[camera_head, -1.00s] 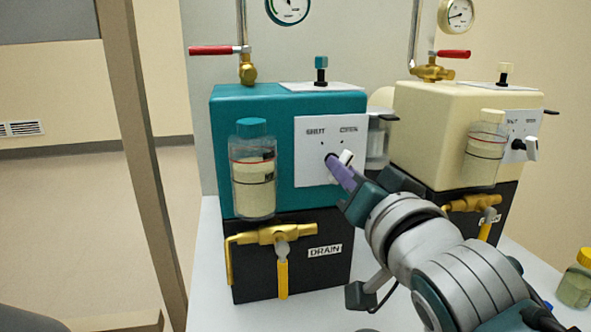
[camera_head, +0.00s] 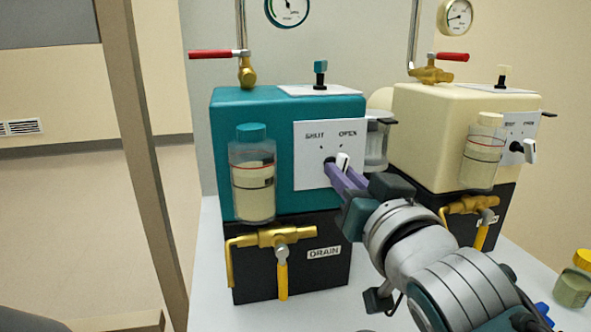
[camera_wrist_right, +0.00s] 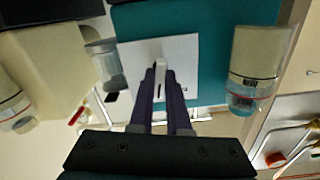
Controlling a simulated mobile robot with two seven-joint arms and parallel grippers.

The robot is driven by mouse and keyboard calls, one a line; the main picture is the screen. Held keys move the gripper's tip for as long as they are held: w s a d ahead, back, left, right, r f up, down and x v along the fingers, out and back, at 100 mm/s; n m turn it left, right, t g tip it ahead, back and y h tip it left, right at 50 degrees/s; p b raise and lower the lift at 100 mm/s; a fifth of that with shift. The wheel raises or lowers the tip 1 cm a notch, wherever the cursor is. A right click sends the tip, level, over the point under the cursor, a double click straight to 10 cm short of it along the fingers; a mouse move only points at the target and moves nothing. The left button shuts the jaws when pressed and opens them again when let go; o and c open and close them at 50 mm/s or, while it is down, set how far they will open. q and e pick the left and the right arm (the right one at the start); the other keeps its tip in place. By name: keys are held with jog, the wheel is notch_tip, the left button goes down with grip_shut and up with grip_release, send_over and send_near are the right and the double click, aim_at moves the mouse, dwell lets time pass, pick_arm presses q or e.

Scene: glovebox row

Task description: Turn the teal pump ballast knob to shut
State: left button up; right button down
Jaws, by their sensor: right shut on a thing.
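The teal pump (camera_head: 255,107) has a white front panel (camera_head: 308,175) marked SHUT on the left and OPEN on the right. Its white ballast knob (camera_head: 342,161) sits below the OPEN label, partly hidden by my fingers. My right gripper (camera_head: 334,170) has its purple fingers shut on the knob. In the right wrist view the knob (camera_wrist_right: 160,76) shows between the fingertips (camera_wrist_right: 160,84), against the white panel (camera_wrist_right: 187,60). The knob's exact angle is hard to tell. My left gripper is not in view.
A clear bottle (camera_head: 252,185) with a teal cap hangs on the pump's front left. Below is a brass drain valve (camera_head: 270,236) with a yellow handle. A cream pump (camera_head: 430,130) with a similar knob stands at right. A lidded jar (camera_head: 574,285) is at lower right.

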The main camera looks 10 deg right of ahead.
jog(key=shift+n, duration=1.2)
jog(key=c, duration=0.9)
grip_release()
jog(key=s+p, duration=0.3)
jog(key=s, duration=0.7)
jog(key=shift+d, duration=0.15)
